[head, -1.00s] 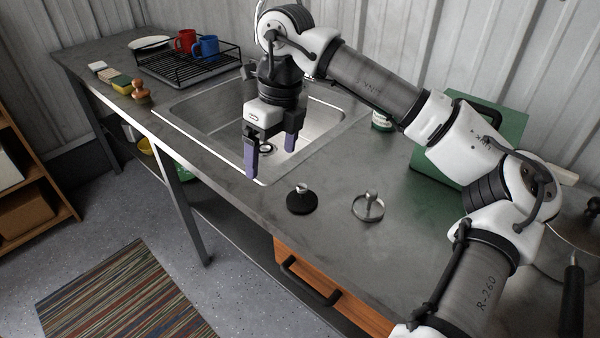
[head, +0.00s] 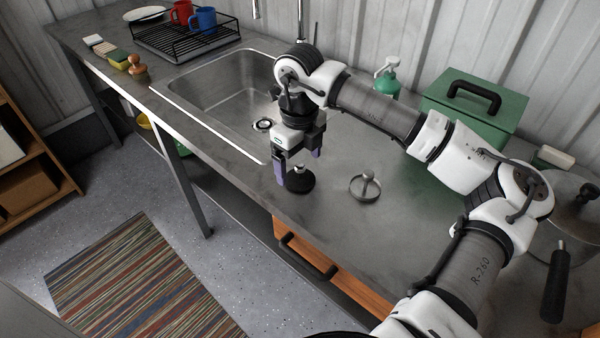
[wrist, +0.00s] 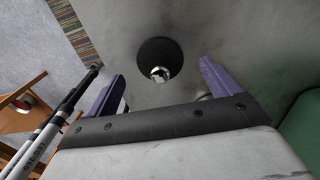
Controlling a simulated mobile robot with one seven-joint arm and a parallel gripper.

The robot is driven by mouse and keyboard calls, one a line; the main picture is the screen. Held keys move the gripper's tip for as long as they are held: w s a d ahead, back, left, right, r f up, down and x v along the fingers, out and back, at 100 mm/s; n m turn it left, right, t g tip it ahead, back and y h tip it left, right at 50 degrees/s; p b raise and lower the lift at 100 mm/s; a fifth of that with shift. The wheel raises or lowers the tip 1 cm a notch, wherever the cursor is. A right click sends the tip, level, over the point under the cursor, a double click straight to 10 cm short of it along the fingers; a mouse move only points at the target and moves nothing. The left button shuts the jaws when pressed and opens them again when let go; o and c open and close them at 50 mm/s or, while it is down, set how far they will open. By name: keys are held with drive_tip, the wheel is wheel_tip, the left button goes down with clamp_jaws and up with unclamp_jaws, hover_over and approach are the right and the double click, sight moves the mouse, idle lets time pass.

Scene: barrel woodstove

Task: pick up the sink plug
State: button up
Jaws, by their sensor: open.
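The sink plug (head: 299,180) is a black rubber disc with a small metal knob, lying on the grey counter in front of the sink. In the wrist view the plug (wrist: 160,55) lies ahead of the fingertips, roughly midway between them. My gripper (head: 298,170) is open and empty, its purple fingers pointing down over the plug and hiding part of it in the head view. In the wrist view my gripper's fingers (wrist: 162,75) stand wide apart, with the plug's knob showing between their lines. I cannot tell whether a finger touches the plug.
A metal ring-shaped strainer (head: 365,186) with an upright knob stands right of the plug. The sink (head: 215,95) is behind, and the counter's front edge (head: 225,158) is close. A green box (head: 475,110) and a green soap bottle (head: 388,78) stand at the back right.

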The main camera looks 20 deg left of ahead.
sight(299, 165)
drive_tip(key=shift+f+p, duration=0.35)
drive_tip(key=shift+f, duration=1.25)
drive_tip(key=c, duration=1.1)
drive_tip(key=shift+o, duration=0.2)
drive_tip(key=shift+r, duration=0.15)
